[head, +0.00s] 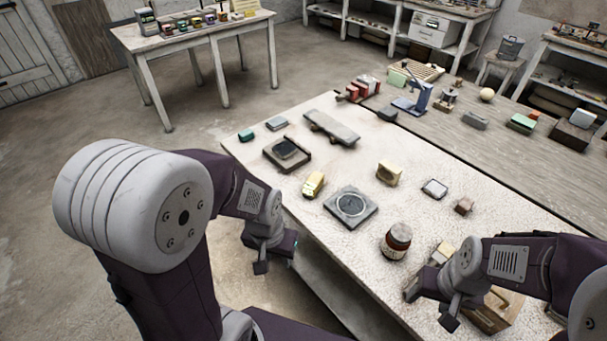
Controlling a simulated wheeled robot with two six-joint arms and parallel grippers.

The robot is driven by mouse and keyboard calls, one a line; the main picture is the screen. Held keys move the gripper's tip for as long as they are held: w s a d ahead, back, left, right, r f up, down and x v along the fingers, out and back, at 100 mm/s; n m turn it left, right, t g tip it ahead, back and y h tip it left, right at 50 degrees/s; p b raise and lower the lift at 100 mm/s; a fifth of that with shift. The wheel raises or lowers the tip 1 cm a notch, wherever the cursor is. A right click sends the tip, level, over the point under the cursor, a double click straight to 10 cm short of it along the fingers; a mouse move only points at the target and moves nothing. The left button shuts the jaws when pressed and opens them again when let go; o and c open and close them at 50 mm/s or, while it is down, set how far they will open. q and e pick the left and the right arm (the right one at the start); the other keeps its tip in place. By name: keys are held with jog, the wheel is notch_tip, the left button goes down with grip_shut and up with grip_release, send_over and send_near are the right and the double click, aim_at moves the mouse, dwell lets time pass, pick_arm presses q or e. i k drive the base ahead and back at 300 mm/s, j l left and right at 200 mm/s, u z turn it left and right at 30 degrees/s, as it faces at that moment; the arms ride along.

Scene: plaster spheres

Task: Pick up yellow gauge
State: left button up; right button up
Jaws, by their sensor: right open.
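The yellow gauge (314,185) is a small, blocky yellow thing with a pale end. It lies on the near left part of the pale table, left of a dark square plate with a round dial (351,206). My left gripper (275,258) hangs beyond the table's near left edge, below and left of the gauge and apart from it. Its finger gap is not clear. My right gripper (430,306) is open over the table's near right part, well away from the gauge. It partly covers small things around it.
A brown jar (396,242) stands between the gauge and my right gripper. A tan block (389,173), a dark tray (287,153) and a grey slab (331,128) lie around. Bare tabletop (255,165) shows left of the gauge. A side table (195,38) stands behind.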

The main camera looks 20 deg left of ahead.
aim_at(312, 186)
jog(key=i+j+z, duration=0.2)
jog(key=j+z, duration=0.65)
jog(key=j, duration=0.25)
jog(key=j+z, duration=0.45)
jog(key=j, duration=0.2)
jog(key=j+z, duration=0.45)
jog(key=j, duration=0.15)
jog(key=k+j+z, duration=0.25)
jog(key=j+z, duration=0.2)
jog(key=j, duration=0.15)
